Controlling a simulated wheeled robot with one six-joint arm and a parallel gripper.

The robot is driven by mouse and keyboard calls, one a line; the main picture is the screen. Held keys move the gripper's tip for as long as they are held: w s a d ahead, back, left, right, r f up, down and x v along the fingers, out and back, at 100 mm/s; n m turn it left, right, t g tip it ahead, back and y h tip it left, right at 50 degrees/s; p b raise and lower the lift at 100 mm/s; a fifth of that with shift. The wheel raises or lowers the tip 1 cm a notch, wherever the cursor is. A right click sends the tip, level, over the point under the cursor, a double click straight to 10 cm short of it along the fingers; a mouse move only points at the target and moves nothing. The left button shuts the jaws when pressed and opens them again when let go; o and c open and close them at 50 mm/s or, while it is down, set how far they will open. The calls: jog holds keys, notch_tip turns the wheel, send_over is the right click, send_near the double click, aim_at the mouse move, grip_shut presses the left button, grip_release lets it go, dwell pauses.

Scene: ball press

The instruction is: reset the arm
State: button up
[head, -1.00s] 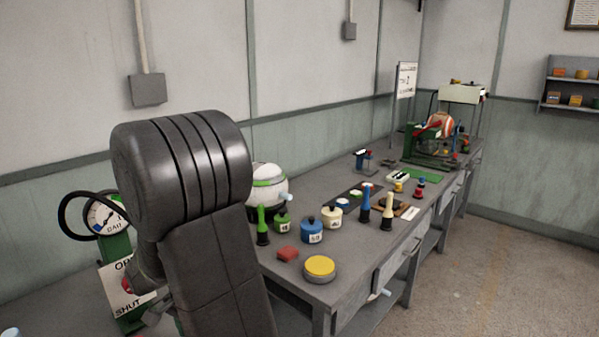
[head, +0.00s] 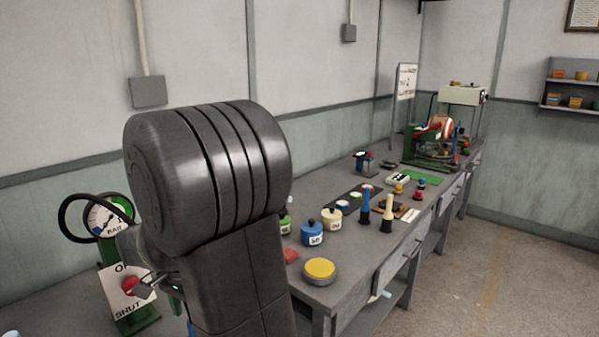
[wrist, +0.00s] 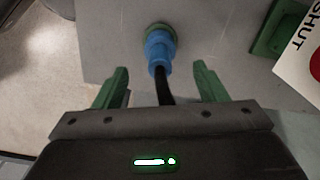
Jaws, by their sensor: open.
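My arm's large dark joint (head: 205,170) fills the left middle of the head view. My gripper (wrist: 160,70) shows in the wrist view with its two green fingers spread apart. A blue fitting (wrist: 158,46) with a green end and a black lower part lies between and beyond the fingers. The fingers are apart from it on both sides. In the head view my gripper is mostly hidden behind my arm.
Near my wrist stand a dial gauge (head: 108,218) and a white open/shut plate (head: 118,300) with a red knob (head: 131,285). Open floor (head: 490,270) lies right of the bench.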

notch_tip(320, 180, up, 6)
jog(key=shift+f, duration=0.2)
notch_tip(320, 180, down, 13)
jog(key=shift+r+b, duration=0.1)
jog(key=shift+b, duration=0.35)
jog(key=shift+p, duration=0.45)
notch_tip(320, 180, up, 7)
jog(key=p, duration=0.4)
jog(key=shift+r+p, duration=0.1)
jog(key=shift+p, duration=0.2)
jog(key=shift+d, duration=0.1)
